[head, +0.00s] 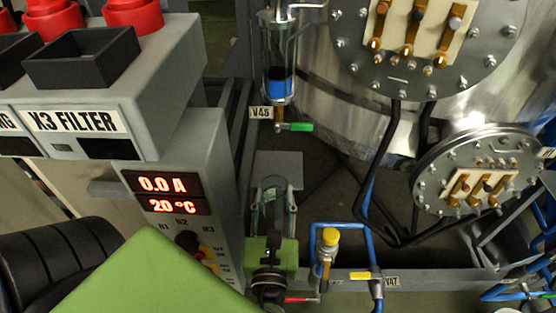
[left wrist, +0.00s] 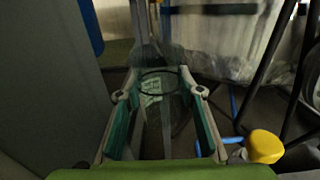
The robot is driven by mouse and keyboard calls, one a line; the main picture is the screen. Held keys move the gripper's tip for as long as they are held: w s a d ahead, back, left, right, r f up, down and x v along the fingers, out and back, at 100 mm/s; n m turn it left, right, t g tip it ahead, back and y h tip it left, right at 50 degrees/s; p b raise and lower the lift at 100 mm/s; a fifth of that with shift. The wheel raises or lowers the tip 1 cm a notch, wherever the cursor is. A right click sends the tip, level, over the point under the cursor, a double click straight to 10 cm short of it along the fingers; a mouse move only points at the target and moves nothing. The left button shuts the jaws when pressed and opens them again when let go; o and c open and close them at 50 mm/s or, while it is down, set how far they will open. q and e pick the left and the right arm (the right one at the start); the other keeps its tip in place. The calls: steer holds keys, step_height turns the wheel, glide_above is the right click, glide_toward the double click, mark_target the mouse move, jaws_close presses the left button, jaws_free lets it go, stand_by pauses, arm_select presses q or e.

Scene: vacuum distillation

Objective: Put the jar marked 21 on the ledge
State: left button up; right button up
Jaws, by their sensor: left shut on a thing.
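My left gripper (head: 273,190) is in the lower middle of the head view, its fingers pointing away over a grey flat plate. It is shut on a clear glass jar (left wrist: 160,100), which stands between the two teal-lined fingers in the left wrist view (left wrist: 160,110). The jar has a dark round rim and a pale label whose marking I cannot read. A small grey flat surface (head: 290,160), perhaps the ledge, lies just beyond the fingertips, below the V45 valve. I cannot tell whether the jar touches it. My right gripper is not in view.
A glass vessel with blue liquid (head: 279,85) and a green-handled valve (head: 297,127) hang above the flat surface. A blue pipe with a yellow cap (head: 330,237) stands right of my gripper.

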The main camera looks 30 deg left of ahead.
arm_select(q)
steer(key=p+x, duration=0.1)
steer(key=x, duration=1)
steer(key=shift+w+r, duration=0.1)
steer(key=shift+w, duration=0.15)
steer(key=x, duration=0.3)
steer(key=shift+w+a+f, duration=0.2)
steer(key=shift+w+f, duration=0.1)
steer(key=shift+w, duration=0.05)
steer(key=shift+f+b, duration=0.35)
steer(key=shift+f, duration=0.15)
steer(key=shift+s, duration=0.1)
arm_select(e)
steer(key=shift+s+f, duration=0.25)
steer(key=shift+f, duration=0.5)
arm_select(q)
steer(key=shift+f, duration=0.1)
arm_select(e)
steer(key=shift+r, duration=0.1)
arm_select(q)
steer(key=o, duration=1.2)
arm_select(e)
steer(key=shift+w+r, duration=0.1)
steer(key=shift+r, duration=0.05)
